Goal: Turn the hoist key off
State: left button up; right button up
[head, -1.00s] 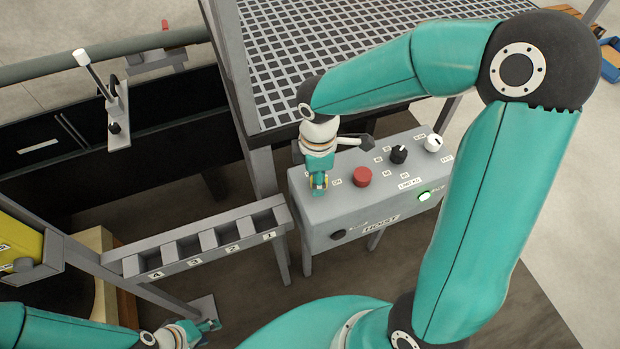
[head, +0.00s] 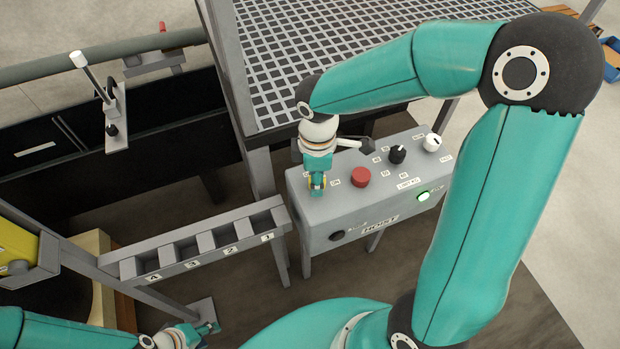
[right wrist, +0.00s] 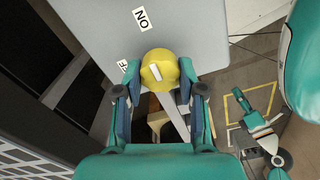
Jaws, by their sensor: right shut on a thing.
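The grey hoist box (head: 345,215) stands right of centre in the head view. My right gripper (head: 317,185) is over its left end, pointing down. In the right wrist view my right gripper (right wrist: 160,92) is shut on the yellow round hoist key (right wrist: 158,66), with one finger on each side. A short white mark on the key runs aslant. An ON label (right wrist: 140,18) is above the key, and a partly hidden label ending in F (right wrist: 122,67) is at its left. The box's green lamp (head: 423,197) is lit. My left gripper (head: 207,329) is low, away from the box.
On the box are a red button (head: 360,177), a black knob (head: 397,154) and a white knob (head: 431,142). A grating platform (head: 340,50) stands behind. A numbered rack (head: 200,240) is left of the box. A lever (head: 95,80) stands at upper left.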

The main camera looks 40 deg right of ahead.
jog(key=shift+w+d+r, duration=0.15)
jog(key=shift+w+r, duration=0.05)
jog(key=shift+w, duration=0.05)
dwell(0.7)
jog(key=o, duration=1.1)
jog(key=shift+f, duration=0.1)
jog(key=shift+s, duration=0.1)
notch_tip(320, 180, up, 12)
jog(key=shift+f, duration=0.1)
